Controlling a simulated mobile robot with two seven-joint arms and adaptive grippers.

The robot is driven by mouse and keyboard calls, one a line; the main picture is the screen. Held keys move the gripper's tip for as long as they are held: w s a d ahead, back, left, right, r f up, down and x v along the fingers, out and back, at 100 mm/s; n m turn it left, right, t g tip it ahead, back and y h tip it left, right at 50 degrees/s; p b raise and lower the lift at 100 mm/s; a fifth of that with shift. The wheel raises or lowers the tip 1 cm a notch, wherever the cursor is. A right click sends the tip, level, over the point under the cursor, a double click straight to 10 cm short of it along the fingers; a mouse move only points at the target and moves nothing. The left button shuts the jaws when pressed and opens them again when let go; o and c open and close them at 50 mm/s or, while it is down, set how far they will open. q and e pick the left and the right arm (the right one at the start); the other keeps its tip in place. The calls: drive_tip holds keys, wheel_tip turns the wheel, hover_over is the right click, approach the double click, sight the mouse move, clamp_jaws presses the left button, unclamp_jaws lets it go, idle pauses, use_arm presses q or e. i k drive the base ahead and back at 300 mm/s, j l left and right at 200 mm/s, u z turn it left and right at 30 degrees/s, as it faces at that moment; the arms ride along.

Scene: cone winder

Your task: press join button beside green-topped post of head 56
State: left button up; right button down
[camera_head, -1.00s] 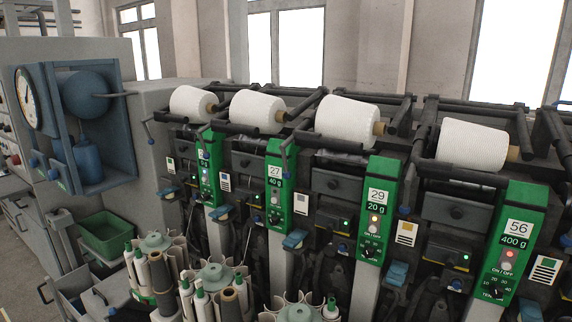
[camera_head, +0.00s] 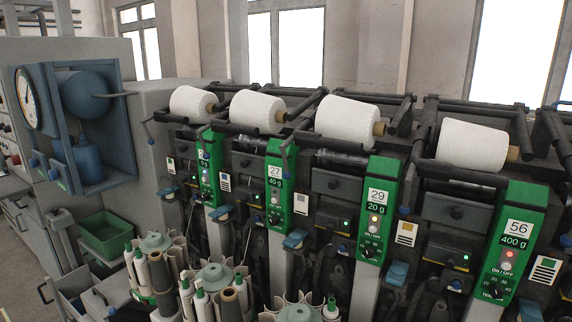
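I cannot tell which of these is the join button. A white cone (camera_head: 472,144) lies above this head. Neither of my grippers is in view.
Other green posts, 29 (camera_head: 377,210) and 27 (camera_head: 275,185), stand to the left with white cones above. Bobbin magazines (camera_head: 215,285) stick out in front at the bottom. A green bin (camera_head: 105,233) and a blue-framed gauge unit (camera_head: 85,130) are at the left.

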sight(456, 284)
drive_tip(key=z, duration=1.3)
